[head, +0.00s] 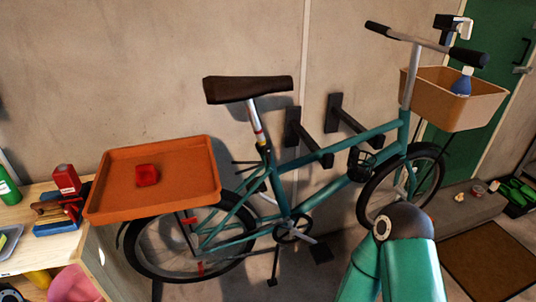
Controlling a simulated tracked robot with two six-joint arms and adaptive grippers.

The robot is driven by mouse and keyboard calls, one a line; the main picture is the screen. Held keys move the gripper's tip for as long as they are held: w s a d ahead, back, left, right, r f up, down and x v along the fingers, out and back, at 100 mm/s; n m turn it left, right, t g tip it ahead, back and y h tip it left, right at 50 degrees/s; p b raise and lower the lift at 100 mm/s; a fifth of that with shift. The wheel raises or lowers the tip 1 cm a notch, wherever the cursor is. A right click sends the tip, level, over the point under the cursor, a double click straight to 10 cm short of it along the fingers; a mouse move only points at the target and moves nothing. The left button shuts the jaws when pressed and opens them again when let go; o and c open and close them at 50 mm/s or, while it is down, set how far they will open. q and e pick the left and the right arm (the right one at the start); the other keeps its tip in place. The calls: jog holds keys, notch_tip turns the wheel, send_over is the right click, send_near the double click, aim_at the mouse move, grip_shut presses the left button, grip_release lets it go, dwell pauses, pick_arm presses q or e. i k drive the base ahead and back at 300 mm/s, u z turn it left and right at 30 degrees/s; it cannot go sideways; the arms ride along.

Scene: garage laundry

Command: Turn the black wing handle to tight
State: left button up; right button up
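A teal bicycle (325,190) stands along the wall, with a brown saddle (248,89) on a silver seat post (258,125). A small dark part with a yellow patch (262,148) sits where the post enters the frame. It is too small to tell whether this is the black wing handle, and I cannot pick out a wing shape or its setting elsewhere. Part of one of my teal arms (410,265) rises at the lower right in front of the front wheel.
An orange tray (205,172) with a red block (147,175) is over the rear wheel. Two black wall brackets (335,115) stick out behind the frame. A tan front basket (480,112) holds a blue bottle (461,84). A cluttered wooden bench (42,250) stands left.

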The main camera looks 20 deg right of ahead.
aim_at(266, 152)
jog(key=z, duration=1.3)
jog(key=i, duration=0.15)
jog(key=u, duration=2.9)
jog(key=k, duration=1.2)
jog(key=z, duration=1.1)
jog(key=i, duration=1)
jog(key=u, duration=0.1)
